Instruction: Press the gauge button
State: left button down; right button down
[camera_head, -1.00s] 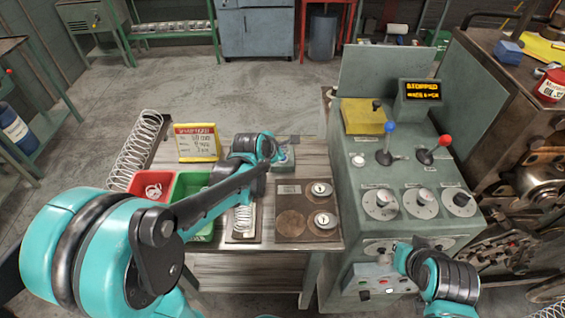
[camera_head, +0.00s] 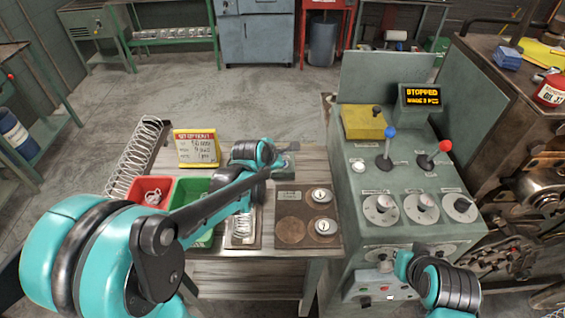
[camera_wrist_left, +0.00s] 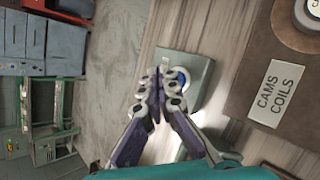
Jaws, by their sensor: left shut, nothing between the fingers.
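The gauge is a small grey-green box (camera_head: 289,160) at the back right of the wooden bench. In the left wrist view the box (camera_wrist_left: 204,75) shows a round blue-rimmed part (camera_wrist_left: 189,84), probably its button, partly hidden behind my fingers. My left gripper (camera_head: 274,157) is at the box's left side in the head view. In the left wrist view the gripper (camera_wrist_left: 163,70) is shut and empty, its tips over the box's left part. I cannot tell if they touch it.
A yellow-and-white sign (camera_head: 197,148) stands on the bench behind red (camera_head: 150,183) and green (camera_head: 192,186) bins. A brown board (camera_head: 290,201) with round weights lies in front of the gauge.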

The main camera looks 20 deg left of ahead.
pick_arm(q)
jog(key=shift+f, duration=0.1)
dwell(0.4)
jog(key=shift+f+b, duration=0.3)
jog(key=shift+f, duration=0.05)
jog(key=shift+f+b, duration=0.35)
dwell(0.5)
dwell(0.4)
jog(key=shift+r+p, duration=0.7)
jog(key=shift+r, duration=0.1)
notch_tip(320, 180, up, 5)
jog(key=p, duration=0.4)
jog(key=shift+r, duration=0.1)
dwell(0.5)
